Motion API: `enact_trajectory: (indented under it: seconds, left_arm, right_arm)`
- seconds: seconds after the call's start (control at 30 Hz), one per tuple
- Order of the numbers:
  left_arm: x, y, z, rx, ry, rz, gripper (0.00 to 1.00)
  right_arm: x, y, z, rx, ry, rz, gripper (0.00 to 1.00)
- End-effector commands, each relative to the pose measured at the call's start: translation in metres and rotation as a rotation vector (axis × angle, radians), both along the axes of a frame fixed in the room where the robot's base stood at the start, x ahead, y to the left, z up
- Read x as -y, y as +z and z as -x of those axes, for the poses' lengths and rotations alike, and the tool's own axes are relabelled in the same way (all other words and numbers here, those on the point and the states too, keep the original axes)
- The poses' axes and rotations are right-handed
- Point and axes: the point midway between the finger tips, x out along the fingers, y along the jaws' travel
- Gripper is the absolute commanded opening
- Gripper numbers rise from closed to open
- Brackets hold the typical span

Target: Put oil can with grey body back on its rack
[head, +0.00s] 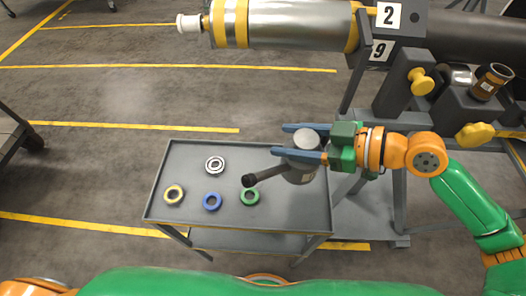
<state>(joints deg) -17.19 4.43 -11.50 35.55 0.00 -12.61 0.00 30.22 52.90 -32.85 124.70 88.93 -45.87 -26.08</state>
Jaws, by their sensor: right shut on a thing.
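The oil can with grey body (301,174) is upright at the right end of the grey cart top, its dark spout (268,174) pointing left. My right gripper (302,142) reaches in from the right, its blue fingers on both sides of the can's upper part, shut on it. I cannot tell whether the can's base touches the cart. At the upper right, a dark grey block (464,106) that looks like the rack holds a dark can with an orange-brown label (490,84) and a silver-topped one (460,77). My left gripper is out of view.
A large silver rotor (290,24) lies on a stand behind. Yellow knobs (421,82) stick out beside the rack.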

Motion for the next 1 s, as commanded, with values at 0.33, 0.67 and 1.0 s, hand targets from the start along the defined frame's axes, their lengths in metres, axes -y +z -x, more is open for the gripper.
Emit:
enact_trajectory:
  seconds: [0.33, 0.67, 1.0]
  left_arm:
    - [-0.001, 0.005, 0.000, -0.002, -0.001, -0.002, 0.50]
    - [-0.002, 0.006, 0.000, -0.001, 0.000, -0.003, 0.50]
    - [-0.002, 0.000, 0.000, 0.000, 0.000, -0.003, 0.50]
  right_arm:
    - [-0.056, -0.064, -0.037, -0.004, 0.001, 0.000, 0.00]
    - [-0.061, -0.102, -0.040, -0.001, 0.000, 0.002, 0.00]
    - [-0.060, -0.106, -0.040, -0.002, 0.000, 0.002, 0.66]
